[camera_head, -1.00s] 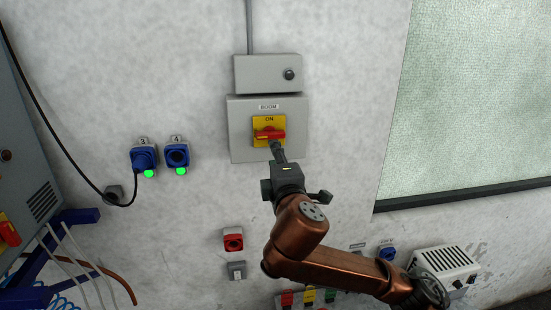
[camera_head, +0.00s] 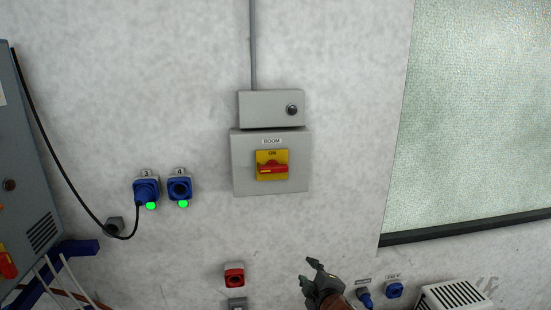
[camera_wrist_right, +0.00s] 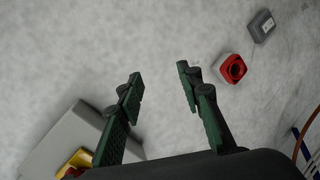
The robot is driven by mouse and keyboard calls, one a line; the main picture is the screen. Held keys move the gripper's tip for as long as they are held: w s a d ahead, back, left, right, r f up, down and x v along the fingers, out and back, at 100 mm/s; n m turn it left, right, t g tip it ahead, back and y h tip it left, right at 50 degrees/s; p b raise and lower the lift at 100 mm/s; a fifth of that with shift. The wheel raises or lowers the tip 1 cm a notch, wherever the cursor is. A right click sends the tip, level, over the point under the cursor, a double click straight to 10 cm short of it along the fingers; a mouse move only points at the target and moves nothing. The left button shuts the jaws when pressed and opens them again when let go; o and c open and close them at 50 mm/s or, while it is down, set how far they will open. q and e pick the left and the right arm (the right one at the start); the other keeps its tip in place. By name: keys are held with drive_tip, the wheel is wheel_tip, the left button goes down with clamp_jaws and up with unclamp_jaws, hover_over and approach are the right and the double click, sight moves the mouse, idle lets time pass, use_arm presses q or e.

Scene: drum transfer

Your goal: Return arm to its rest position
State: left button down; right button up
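My right gripper (camera_head: 312,273) shows at the bottom of the head view, low and right of the grey ROOM switch box (camera_head: 242,172). Its arm runs out of the bottom edge, so only the gripper and a bit of the copper wrist show. In the right wrist view the two green-padded fingers (camera_wrist_right: 160,88) are apart with nothing between them. The red handle (camera_head: 272,169) on the yellow ON plate lies roughly level, clear of the gripper. My left gripper is not in view.
A red socket (camera_head: 234,277) is on the wall left of the gripper. Blue sockets (camera_head: 394,290) and a white vented box (camera_head: 452,297) are to its right. Blue units 3 (camera_head: 146,190) and 4 (camera_head: 180,188) have green lights.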

drive_tip(key=s+d+f+m+g, duration=0.25)
drive_tip(key=s+d+f, duration=0.25)
drive_tip(key=f, duration=0.4)
drive_tip(key=s+d+f+m+g+h, duration=0.1)
drive_tip(key=s+d+f+m, duration=0.3)
drive_tip(key=f, duration=0.5)
drive_tip(key=s+d+f+m+g, duration=0.1)
drive_tip(key=s+d+f, duration=0.45)
drive_tip(key=f, duration=0.45)
drive_tip(key=s+d+f+m+g+h, duration=0.15)
drive_tip(key=s+d+f, duration=0.3)
drive_tip(key=s, duration=0.45)
drive_tip(key=s+d+f+m+g, duration=0.25)
drive_tip(key=s+f, duration=0.25)
drive_tip(key=s, duration=0.4)
drive_tip(key=s+d+f+m+g+h, duration=0.1)
drive_tip(key=s+d+f+m, duration=0.3)
drive_tip(key=s, duration=0.4)
wheel_tip(320, 180, down, 40)
drive_tip(key=s+a+n+g+y+b, duration=0.1)
drive_tip(key=n+b, duration=0.1)
drive_tip(key=b, duration=0.9)
drive_tip(key=s+f+g+b, duration=0.1)
drive_tip(key=s+f+b, duration=0.3)
drive_tip(key=s+f, duration=0.6)
drive_tip(key=s+f+b, duration=0.5)
drive_tip(key=s+f, duration=0.5)
drive_tip(key=f, duration=0.8)
drive_tip(key=shift+a+g, duration=0.15)
drive_tip(key=shift+g, duration=0.2)
